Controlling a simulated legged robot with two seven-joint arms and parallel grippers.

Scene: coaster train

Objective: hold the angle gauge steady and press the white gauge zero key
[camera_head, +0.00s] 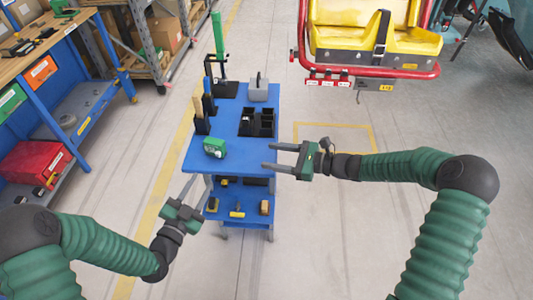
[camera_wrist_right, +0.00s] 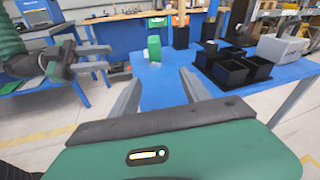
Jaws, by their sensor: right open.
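The angle gauge is the small green box (camera_head: 214,147) with a pale face, standing on the blue cart top (camera_head: 232,172) near its left front. In the right wrist view the green gauge (camera_wrist_right: 154,48) shows upright beyond my fingers. My left gripper (camera_head: 203,182) is open and empty by the cart's front left corner, below and apart from the gauge. It also shows in the right wrist view (camera_wrist_right: 104,57).
A black divided holder (camera_head: 257,123), a grey block (camera_head: 258,91), and upright tools stand behind the gauge. The lower shelf (camera_head: 238,196) holds small items. A blue workbench (camera_head: 70,75) is at left, a yellow ride seat (camera_head: 375,38) at right. The cart top's front is clear.

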